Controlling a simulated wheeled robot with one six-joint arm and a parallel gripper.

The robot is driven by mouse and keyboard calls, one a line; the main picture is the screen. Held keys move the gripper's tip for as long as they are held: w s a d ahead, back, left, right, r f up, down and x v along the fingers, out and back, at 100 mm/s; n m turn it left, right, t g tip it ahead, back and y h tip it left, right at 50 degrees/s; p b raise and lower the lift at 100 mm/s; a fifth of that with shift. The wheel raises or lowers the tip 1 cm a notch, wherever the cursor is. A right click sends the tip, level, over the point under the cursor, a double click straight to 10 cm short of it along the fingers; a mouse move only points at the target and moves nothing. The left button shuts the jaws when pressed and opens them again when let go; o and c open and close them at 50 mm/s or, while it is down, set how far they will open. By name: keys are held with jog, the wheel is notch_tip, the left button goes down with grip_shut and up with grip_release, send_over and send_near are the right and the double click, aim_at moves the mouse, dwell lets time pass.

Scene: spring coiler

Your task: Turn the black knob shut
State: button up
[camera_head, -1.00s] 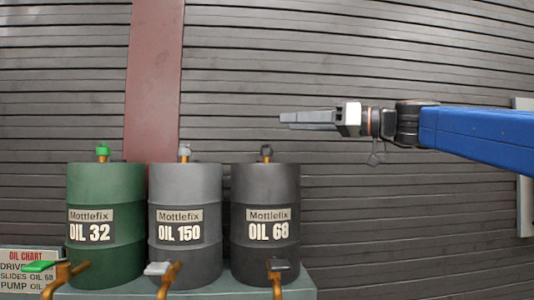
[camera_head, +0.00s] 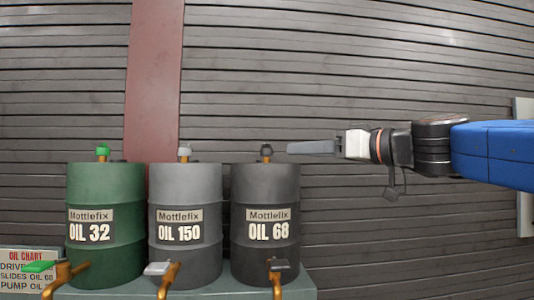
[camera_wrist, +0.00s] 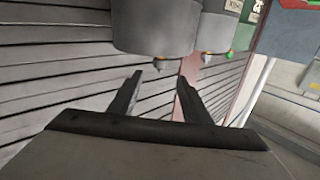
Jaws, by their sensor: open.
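The black knob (camera_head: 266,149) stands on a brass-coloured fitting on top of the dark OIL 68 drum (camera_head: 240,192). In the wrist view the picture is turned over, so the drum hangs at the top and its knob (camera_wrist: 158,66) points down. My gripper (camera_head: 289,148) lies level, pointing left, at about the knob's height and just right of it in the head view. In the wrist view my gripper (camera_wrist: 160,77) is open and empty, with the knob between the fingertip lines, seemingly a little beyond them. Contact is not visible.
A grey OIL 150 drum (camera_head: 185,185) and a green OIL 32 drum (camera_head: 105,185) stand to the left with their own top knobs. Taps with lever handles, one black (camera_head: 279,265), stick out in front. A slatted wall is behind.

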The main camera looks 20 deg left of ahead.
aim_at(267, 152)
jog(key=x, duration=1.2)
jog(key=shift+w+a, duration=0.1)
jog(key=shift+a, duration=0.25)
jog(key=c, duration=1)
jog(key=shift+n+g+y, duration=0.4)
jog(key=shift+n+g, duration=1.2)
jog(key=shift+g, duration=0.7)
